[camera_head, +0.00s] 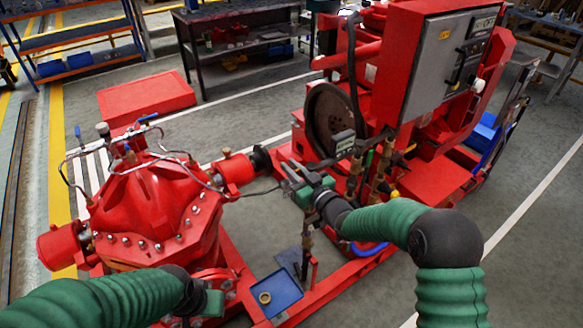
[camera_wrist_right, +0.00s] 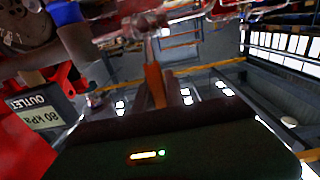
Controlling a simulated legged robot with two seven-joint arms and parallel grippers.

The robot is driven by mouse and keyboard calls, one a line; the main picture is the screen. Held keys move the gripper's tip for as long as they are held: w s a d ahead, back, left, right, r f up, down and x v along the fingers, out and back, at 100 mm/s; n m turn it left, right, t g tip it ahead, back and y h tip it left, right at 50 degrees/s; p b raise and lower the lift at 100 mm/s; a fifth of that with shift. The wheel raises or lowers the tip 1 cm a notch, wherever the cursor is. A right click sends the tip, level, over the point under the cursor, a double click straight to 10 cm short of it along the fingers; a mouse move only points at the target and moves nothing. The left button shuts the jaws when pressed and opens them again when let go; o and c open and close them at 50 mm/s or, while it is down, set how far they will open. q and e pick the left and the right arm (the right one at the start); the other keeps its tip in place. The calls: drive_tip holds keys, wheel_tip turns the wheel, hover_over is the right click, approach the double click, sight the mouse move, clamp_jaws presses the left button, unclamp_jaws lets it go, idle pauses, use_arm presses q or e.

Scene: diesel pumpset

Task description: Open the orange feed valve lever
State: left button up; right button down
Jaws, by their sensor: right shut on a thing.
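The orange feed valve lever (camera_wrist_right: 154,84) shows in the right wrist view as an upright orange strip between my right gripper's fingers. My right gripper (camera_head: 292,178) is shut on it, beside the valve pipework between the red pump and the engine; it also shows in the wrist view (camera_wrist_right: 157,92). In the head view the lever is hidden by the gripper, so its angle cannot be told there. My left gripper (camera_head: 207,302) is low in the head view, over the front of the red pump; its fingers cannot be made out.
The red pump (camera_head: 155,205) stands at left, and the engine with its grey control panel (camera_head: 440,65) at right. A blue tray (camera_head: 276,293) sits on the red base frame. Open floor lies at right.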

drive_tip(key=shift+w+r, duration=0.1)
drive_tip(key=shift+r, duration=0.05)
drive_tip(key=s+a+f+n+b, duration=0.2)
drive_tip(key=a+f+n+b, duration=0.1)
drive_tip(key=n+b, duration=0.6)
drive_tip(key=s+a+f+n+b, duration=0.2)
drive_tip(key=f+n+b, duration=0.3)
drive_tip(key=n+b, duration=0.4)
drive_tip(key=shift+s+a+b, duration=0.3)
drive_tip(key=shift+a+b, duration=0.3)
drive_tip(key=shift+b, duration=3.15)
drive_tip(key=c, duration=1.4)
unclamp_jaws()
drive_tip(key=shift+w+f, duration=0.1)
drive_tip(key=shift+a, duration=0.1)
